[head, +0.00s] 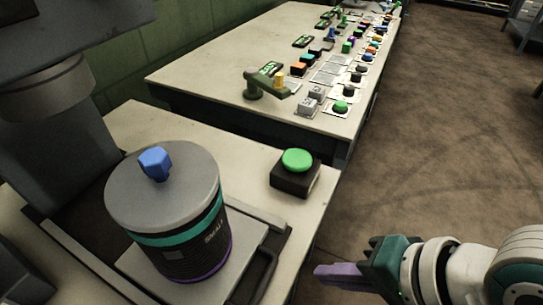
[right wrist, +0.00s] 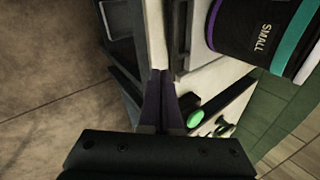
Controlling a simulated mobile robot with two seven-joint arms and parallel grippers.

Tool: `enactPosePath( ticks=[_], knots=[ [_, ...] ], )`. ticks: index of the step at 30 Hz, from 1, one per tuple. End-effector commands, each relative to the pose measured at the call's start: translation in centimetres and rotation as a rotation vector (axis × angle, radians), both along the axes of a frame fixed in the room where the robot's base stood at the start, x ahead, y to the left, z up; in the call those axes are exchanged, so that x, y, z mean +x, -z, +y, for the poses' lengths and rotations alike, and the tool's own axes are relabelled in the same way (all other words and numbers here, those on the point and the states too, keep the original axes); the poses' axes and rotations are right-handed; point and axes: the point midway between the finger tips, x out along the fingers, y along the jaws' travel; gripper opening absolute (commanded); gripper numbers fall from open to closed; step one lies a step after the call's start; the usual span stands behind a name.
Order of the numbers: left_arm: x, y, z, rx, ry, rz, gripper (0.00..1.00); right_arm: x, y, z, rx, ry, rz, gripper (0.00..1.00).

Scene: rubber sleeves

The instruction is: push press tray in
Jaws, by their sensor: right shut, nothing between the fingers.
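The press tray (head: 245,245) is a pale grey plate with a dark handle (head: 264,272) at its right side, on the near table. A black canister (head: 185,240) with teal and purple bands, a grey lid and a blue knob (head: 154,164) stands upright on it. The canister also shows in the right wrist view (right wrist: 262,32). The press body (head: 60,150) rises at the left. My right gripper (head: 322,272) is shut and empty, to the right of the tray and beyond the table edge, apart from the handle. My left gripper is not in view.
A green push button on a black box (head: 295,178) sits behind the tray. A second table (head: 215,75) behind carries several coloured buttons, cards and a green lever device (head: 265,88). Open brown floor (head: 440,140) lies at the right.

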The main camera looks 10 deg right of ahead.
Motion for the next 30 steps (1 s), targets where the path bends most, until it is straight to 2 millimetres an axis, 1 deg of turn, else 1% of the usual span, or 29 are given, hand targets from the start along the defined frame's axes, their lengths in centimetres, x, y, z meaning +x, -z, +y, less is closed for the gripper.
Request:
enactPosePath(
  ticks=[1, 6, 9, 15, 30],
  knots=[
    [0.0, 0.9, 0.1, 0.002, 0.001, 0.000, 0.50, 0.6, 1.4, 0.5, 0.002, 0.002, 0.000, 0.00],
    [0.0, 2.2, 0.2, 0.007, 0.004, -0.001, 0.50, 2.0, 4.2, 1.9, 0.000, -0.002, -0.002, 0.00],
    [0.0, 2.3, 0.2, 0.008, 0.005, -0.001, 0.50, 3.2, 4.5, 3.0, 0.000, -0.002, -0.003, 0.00],
    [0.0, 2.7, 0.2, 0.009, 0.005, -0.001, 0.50, 4.4, 5.1, 4.2, -0.001, -0.001, -0.002, 0.00],
    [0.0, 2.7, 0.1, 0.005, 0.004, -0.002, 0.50, 4.6, 5.1, 4.4, -0.001, -0.001, -0.001, 0.00]
  ],
)
